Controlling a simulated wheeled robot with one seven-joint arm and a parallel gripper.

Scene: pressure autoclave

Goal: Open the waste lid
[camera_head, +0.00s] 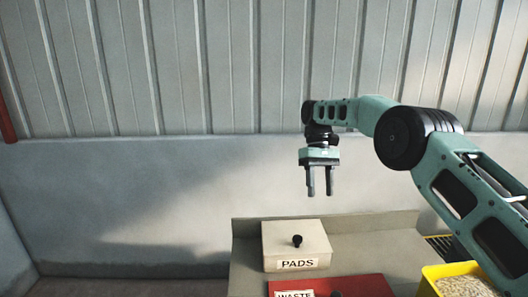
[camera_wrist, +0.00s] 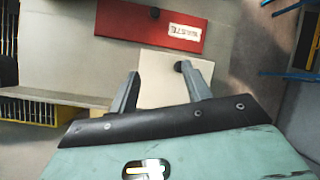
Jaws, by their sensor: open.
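The waste lid (camera_head: 358,286) is a red panel labelled WASTE at the bottom edge of the head view, partly cut off there. Its dark knob (camera_head: 336,294) shows just at that edge. In the wrist view the red waste lid (camera_wrist: 140,28) lies at the top, with its dark knob (camera_wrist: 154,13) near its upper edge. My gripper (camera_head: 319,193) points down with its fingers apart and empty. It hangs above and behind the lids, touching nothing. In the wrist view my gripper (camera_wrist: 160,80) has its fingertips over the cream lid.
A cream box labelled PADS (camera_head: 285,243) with a black knob (camera_head: 297,241) stands behind the waste lid on a grey bench (camera_head: 245,270). A yellow bin of pale granules (camera_head: 460,283) is at the right. A corrugated wall (camera_head: 180,70) rises behind.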

